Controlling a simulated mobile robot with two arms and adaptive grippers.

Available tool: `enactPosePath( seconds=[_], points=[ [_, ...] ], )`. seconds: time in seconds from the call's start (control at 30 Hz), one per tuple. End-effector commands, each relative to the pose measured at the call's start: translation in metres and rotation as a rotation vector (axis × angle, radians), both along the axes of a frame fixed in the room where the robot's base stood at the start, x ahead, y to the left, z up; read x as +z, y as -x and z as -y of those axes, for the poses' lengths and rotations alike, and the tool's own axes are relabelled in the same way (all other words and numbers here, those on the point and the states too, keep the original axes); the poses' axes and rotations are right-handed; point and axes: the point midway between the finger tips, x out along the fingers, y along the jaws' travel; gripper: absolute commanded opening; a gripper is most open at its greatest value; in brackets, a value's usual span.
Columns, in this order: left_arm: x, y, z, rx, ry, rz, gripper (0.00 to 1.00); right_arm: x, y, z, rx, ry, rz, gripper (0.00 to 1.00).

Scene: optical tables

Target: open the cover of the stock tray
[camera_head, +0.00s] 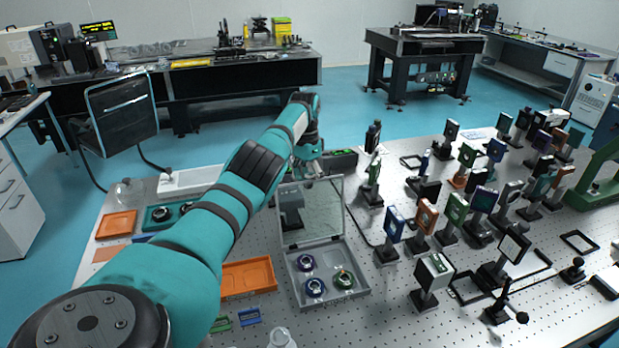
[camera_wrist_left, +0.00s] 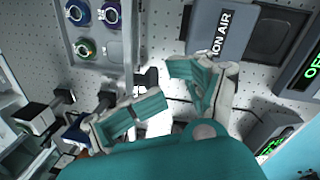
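The stock tray (camera_head: 330,300) is a grey box on the perforated table, holding several ringed optics. Its clear, grey-framed cover (camera_head: 312,212) stands raised, nearly upright, at the tray's back edge. In the left wrist view the tray (camera_wrist_left: 100,62) is at the upper left, with purple-blue optics (camera_wrist_left: 110,14) and a green one (camera_wrist_left: 85,48). My left gripper (camera_head: 315,168) is just behind the cover's top edge; I cannot tell whether it touches. In the wrist view its teal-padded fingers (camera_wrist_left: 155,92) are spread, with nothing seen between them.
Many mounted optics (camera_head: 425,215) crowd the table to the right. An orange tray (camera_head: 247,277) lies left of the stock tray. A grey device marked "ION AIR" (camera_wrist_left: 213,35) is near the left gripper.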

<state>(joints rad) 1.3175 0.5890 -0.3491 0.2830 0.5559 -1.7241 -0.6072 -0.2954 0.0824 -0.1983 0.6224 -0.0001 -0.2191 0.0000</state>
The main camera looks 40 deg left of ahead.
Motion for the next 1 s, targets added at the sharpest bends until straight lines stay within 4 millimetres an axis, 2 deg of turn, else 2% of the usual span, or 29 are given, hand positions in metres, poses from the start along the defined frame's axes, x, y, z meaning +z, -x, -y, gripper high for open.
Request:
enactPosePath(
  seconds=[0.03,0.27,0.37,0.8,1.0],
  points=[
    [-0.007,0.004,0.000,0.001,0.000,-0.017,0.49,0.000,-0.001,-0.001,-0.001,-0.002,0.002,0.40],
    [-0.005,0.005,-0.002,0.003,-0.001,-0.017,0.49,0.000,0.006,-0.003,0.000,-0.004,-0.009,0.40],
    [0.002,0.004,-0.002,0.003,-0.001,-0.013,0.49,0.000,0.006,-0.003,0.001,-0.003,-0.009,0.40],
    [0.085,0.002,0.003,0.001,-0.002,-0.001,0.49,0.001,0.005,-0.002,0.001,-0.002,-0.008,0.40],
    [0.100,0.002,0.003,0.000,-0.002,-0.001,0.49,0.001,0.005,-0.002,0.001,-0.002,-0.008,0.40]
  ],
)
